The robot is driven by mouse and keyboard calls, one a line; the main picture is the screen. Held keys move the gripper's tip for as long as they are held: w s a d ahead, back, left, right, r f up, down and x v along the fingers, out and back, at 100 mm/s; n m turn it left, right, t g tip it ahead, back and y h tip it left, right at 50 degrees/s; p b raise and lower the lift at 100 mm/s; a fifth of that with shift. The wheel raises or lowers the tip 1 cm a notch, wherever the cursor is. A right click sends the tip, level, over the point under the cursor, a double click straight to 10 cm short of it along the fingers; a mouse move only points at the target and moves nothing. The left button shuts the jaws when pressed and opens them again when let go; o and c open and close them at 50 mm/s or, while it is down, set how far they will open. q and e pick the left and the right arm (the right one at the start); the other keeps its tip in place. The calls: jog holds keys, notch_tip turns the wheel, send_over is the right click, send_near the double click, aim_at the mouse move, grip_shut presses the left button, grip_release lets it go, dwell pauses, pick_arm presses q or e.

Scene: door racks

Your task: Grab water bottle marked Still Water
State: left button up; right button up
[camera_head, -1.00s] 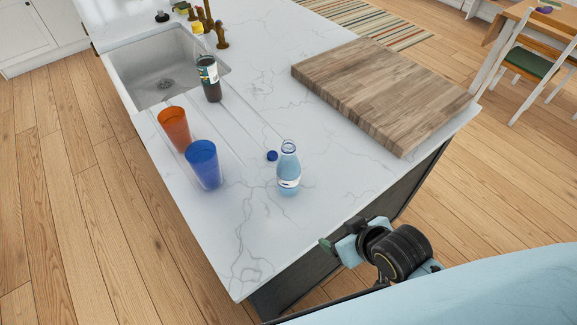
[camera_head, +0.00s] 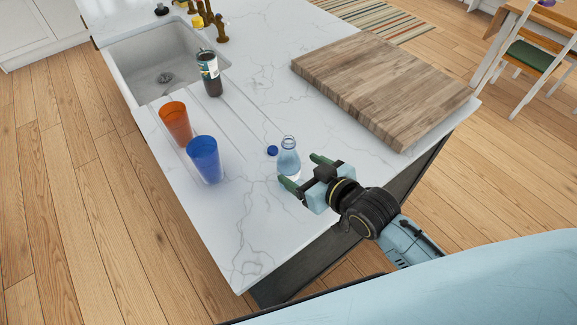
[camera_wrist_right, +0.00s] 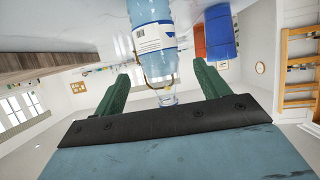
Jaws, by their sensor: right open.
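A clear, light-blue water bottle (camera_head: 288,156) stands upright and uncapped on the white marble counter. Its lower part is partly hidden by my right gripper in the head view. In the right wrist view the bottle (camera_wrist_right: 152,30) shows a white and blue label, too small to read, and lies ahead between the lines of the two fingers. My right gripper (camera_head: 305,172) is open, its green fingertips close to the bottle on its right side. In the right wrist view nothing is clamped between the fingers (camera_wrist_right: 160,80). My left gripper is out of view.
A blue cap (camera_head: 272,150) lies beside the bottle. A blue cup (camera_head: 205,160), an orange cup (camera_head: 175,124) and a dark labelled bottle (camera_head: 210,74) stand to the left, near the sink (camera_head: 150,62). A wooden board (camera_head: 385,85) lies behind right. The counter's front is clear.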

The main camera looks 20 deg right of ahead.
aim_at(289, 139)
jog(key=shift+x, duration=2.9)
jog(key=shift+c, duration=0.2)
jog(key=c, duration=1.2)
jog(key=shift+r, duration=0.2)
jog(key=shift+o, duration=0.2)
jog(key=shift+r+p, duration=0.5)
jog(key=shift+r, duration=4.3)
